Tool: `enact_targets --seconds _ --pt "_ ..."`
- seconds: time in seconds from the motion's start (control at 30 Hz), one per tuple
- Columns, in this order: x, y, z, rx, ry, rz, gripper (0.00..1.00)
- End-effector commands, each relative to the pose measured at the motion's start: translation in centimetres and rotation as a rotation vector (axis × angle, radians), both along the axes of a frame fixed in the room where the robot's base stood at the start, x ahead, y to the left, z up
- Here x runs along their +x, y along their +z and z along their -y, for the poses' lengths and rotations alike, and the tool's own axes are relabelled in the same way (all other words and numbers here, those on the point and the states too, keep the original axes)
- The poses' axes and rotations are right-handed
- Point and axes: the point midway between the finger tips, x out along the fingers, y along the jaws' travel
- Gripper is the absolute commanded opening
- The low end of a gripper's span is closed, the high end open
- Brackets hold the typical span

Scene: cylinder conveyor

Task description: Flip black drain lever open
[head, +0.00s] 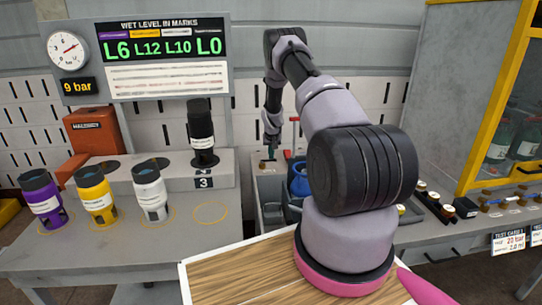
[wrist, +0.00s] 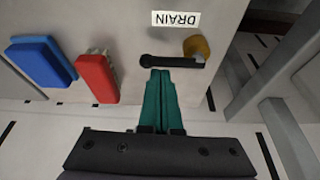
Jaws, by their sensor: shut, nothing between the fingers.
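The black drain lever (wrist: 175,63) lies across the upper middle of the wrist view. Its right end meets a brass-coloured fitting (wrist: 197,46), and a rounded end is at its left. A white DRAIN label (wrist: 177,19), upside down in this view, is just above it. My gripper (wrist: 158,73) has teal fingers closed together and empty, with the tips right at the lower side of the lever; I cannot tell whether they touch. In the head view my gripper (head: 268,156) is small and points down behind the bench, and the lever cannot be made out there.
A red handle (wrist: 96,78) and a blue handle (wrist: 42,62) are left of the lever in the wrist view. A grey frame (wrist: 275,75) stands at the right. In the head view, a black cylinder (head: 200,130) stands on the step; purple, yellow and white cylinders (head: 150,188) stand left.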

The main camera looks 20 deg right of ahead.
Motion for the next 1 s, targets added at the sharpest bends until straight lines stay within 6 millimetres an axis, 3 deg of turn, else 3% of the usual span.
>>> enact_targets --seconds 0.67,1.0 --pt "-0.6 0.0 -0.3 0.0 -0.137 -0.001 0.0" --pt "-1.6 0.0 -0.7 -0.002 -0.355 -0.002 0.0"
